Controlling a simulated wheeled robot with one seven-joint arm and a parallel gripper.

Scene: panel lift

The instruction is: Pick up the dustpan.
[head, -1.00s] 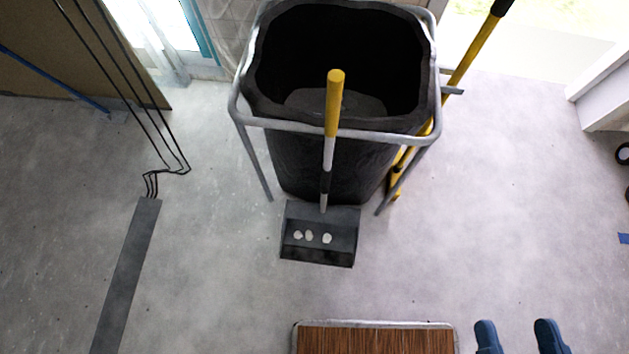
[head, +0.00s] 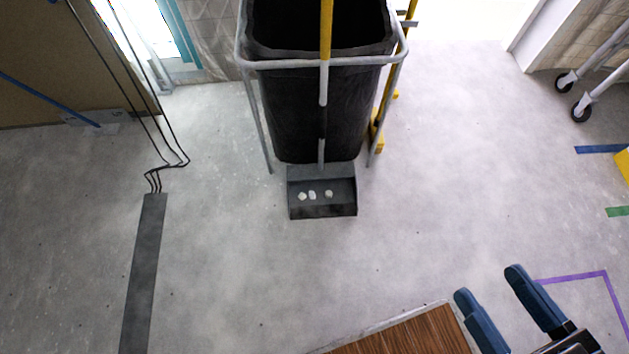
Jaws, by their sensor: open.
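The dustpan (head: 322,209) is a dark grey pan on the concrete floor in front of a bin, with several small white lumps (head: 312,195) in it. Its upright handle (head: 325,30), yellow above and white and black lower down, rises in front of the bin and runs out of the top of the picture. My gripper (head: 502,305) is at the lower right with two blue-padded fingers, open and empty. It is well apart from the dustpan, to its right and nearer to me.
A black bin (head: 318,115) in a grey metal frame (head: 255,66) stands right behind the dustpan. A yellow pole (head: 381,120) leans at its right. A wooden-topped surface (head: 410,335) is at the bottom. A dark floor strip (head: 145,270) with cables lies left. Wheeled legs (head: 580,107) stand at the right. The floor between is clear.

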